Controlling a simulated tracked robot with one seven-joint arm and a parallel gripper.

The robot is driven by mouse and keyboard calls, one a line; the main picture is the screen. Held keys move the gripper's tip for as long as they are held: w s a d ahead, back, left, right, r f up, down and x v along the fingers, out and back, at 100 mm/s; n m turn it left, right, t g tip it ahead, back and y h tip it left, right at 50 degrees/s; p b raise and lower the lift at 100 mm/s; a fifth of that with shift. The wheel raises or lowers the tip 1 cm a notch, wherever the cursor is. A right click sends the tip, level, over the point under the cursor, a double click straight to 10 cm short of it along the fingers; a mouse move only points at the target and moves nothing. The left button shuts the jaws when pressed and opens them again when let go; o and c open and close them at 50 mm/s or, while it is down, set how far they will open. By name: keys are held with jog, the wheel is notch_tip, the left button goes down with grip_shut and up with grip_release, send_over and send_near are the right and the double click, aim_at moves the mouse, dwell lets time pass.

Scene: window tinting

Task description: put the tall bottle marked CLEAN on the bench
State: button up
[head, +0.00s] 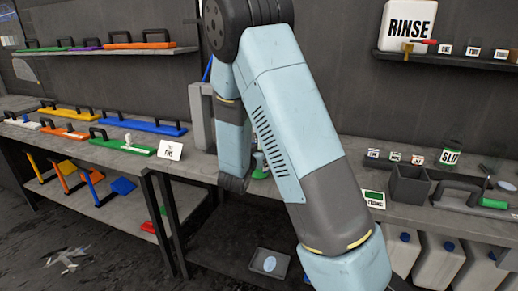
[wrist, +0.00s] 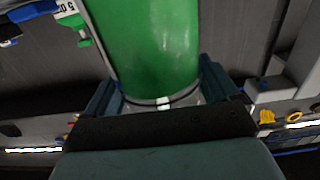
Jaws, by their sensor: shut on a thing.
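In the wrist view a large green bottle (wrist: 145,45) fills the top middle, with a clear band near the gripper. My gripper (wrist: 158,92) is shut on it, one finger at each side. No CLEAN marking shows on the part in view. In the head view my arm covers most of the middle and hides the gripper's fingers. A small green piece (head: 260,165) shows between my arm links, over the bench; I cannot tell whether it is the held bottle. The grey bench (head: 205,170) runs across the head view, with bare top near a white card.
Colored handled tools (head: 125,145) and a white card (head: 170,150) lie on the left bench. A dark box (head: 408,185), a SLIP bottle (head: 450,157) and small labelled jars stand at right. A RINSE container (head: 407,25) is on the upper shelf. White jugs (head: 437,262) stand below.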

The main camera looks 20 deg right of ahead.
jog(key=shift+d+f, duration=0.1)
jog(key=o, duration=0.9)
jog(key=v, duration=1.2)
notch_tip(320, 180, up, 11)
jog(key=a+n+g+y, duration=0.2)
jog(key=n+y, duration=0.1)
jog(key=y, duration=0.8)
jog(key=s+d+r+n+g, duration=0.1)
jog(key=s+d+r+g, duration=0.1)
jog(key=s, duration=0.7)
jog(key=s+d+r+n+g, duration=0.1)
jog(key=s+d+r+g, duration=0.1)
jog(key=s, duration=0.7)
jog(key=s+d+r+n+g, duration=0.2)
jog(key=s+d+g, duration=0.1)
jog(key=s, duration=0.6)
jog(key=shift+s+d+r, duration=0.3)
jog(key=shift+d+r, duration=0.05)
jog(key=shift+d, duration=0.45)
